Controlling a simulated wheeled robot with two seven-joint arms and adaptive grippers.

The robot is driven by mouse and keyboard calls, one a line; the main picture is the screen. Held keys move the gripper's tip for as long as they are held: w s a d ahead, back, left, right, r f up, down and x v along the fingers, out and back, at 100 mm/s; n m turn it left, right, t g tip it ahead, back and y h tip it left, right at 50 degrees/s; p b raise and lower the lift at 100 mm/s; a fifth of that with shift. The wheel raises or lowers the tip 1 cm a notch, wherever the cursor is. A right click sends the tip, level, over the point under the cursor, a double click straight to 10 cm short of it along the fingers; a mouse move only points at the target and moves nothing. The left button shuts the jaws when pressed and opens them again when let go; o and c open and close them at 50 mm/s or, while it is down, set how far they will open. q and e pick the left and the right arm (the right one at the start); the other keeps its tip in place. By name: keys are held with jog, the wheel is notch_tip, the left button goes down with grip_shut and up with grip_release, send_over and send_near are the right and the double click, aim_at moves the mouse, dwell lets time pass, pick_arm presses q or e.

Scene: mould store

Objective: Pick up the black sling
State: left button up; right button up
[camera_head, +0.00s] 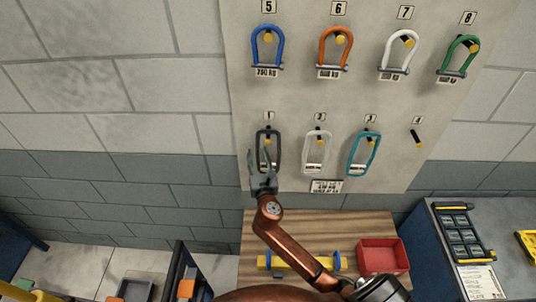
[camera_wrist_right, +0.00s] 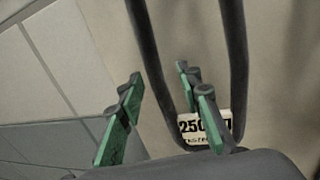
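The black sling (camera_head: 278,146) hangs as a long loop from a yellow-tipped peg under label 1 in the lower row of the wall board. My right gripper (camera_head: 260,160) is at the sling's left side, its fingers pointing up. In the right wrist view the sling (camera_wrist_right: 237,60) shows as two dark strands, with a 250 tag at its lower end. The right gripper (camera_wrist_right: 162,85) is open there, its green-padded fingers apart. The left strand appears between them, and one finger appears inside the loop. Contact cannot be told. My left gripper is not in view.
A white sling (camera_head: 305,152) and a teal sling (camera_head: 350,155) hang to the right; peg 4 (camera_head: 416,138) is bare. Coloured shackles hang above. Below is a wooden bench (camera_head: 345,225) with a red bin (camera_head: 383,243). A grey table (camera_head: 440,240) stands at right.

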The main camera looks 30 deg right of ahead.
jog(key=shift+d, duration=0.1)
grip_shut()
dwell(0.3)
